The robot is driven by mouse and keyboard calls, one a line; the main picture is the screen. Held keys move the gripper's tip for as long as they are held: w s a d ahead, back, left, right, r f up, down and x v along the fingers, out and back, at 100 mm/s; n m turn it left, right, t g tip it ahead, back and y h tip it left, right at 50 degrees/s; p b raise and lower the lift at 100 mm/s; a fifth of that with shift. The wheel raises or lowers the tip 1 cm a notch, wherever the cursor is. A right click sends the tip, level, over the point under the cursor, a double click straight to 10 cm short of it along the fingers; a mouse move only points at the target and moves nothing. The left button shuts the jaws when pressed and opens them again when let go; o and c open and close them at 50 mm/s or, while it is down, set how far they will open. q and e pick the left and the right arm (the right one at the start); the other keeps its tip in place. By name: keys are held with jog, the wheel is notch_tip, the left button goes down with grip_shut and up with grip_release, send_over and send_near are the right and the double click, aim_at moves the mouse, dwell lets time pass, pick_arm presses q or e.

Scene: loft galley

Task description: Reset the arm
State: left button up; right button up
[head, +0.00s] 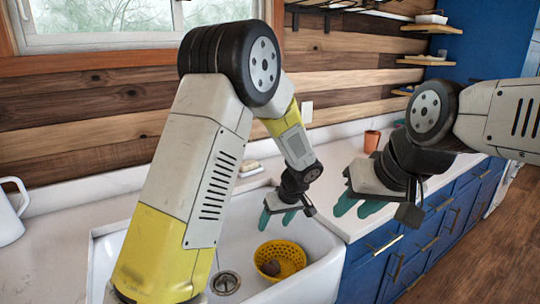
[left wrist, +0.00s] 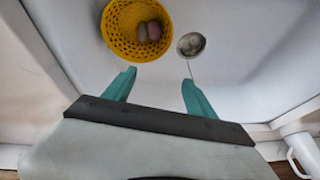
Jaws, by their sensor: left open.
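My left gripper (head: 277,216) hangs over the white sink with its teal fingers pointing down. In the left wrist view the left gripper (left wrist: 158,78) has its fingers wide apart with nothing between them. My right gripper (head: 356,212) is at the right, in front of the counter and blue cabinets. Its two teal fingers are apart, and no object shows between them. My left arm crosses the middle of the head view and hides part of the sink and wall.
A yellow perforated basket (head: 291,252) holding small roundish items (left wrist: 149,30) stands in the sink (head: 325,245), near the drain (head: 225,282). A terracotta cup (head: 372,141) stands on the back counter, and a white jug (head: 8,215) at the left. Open floor (head: 490,265) lies right of the cabinets.

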pick_arm(q)
jog(key=s+a+r+m+h, duration=0.1)
jog(key=s+a+r+h, duration=0.1)
jog(key=s+a+r, duration=0.4)
jog(key=s+a+r+m+h, duration=0.1)
jog(key=s+a+r, duration=0.25)
jog(key=r, duration=0.45)
jog(key=s+a+r+m+t+h, duration=0.1)
jog(key=s+a+r+m, duration=0.1)
jog(key=s+r, duration=0.2)
jog(key=s+a+r+m+t+h, duration=0.1)
jog(key=s+r, duration=0.3)
jog(key=s, duration=0.6)
jog(key=shift+a+m+t+h, duration=0.3)
jog(key=shift+a+m+t, duration=0.15)
jog(key=shift+a, duration=0.25)
jog(key=shift+s, duration=0.2)
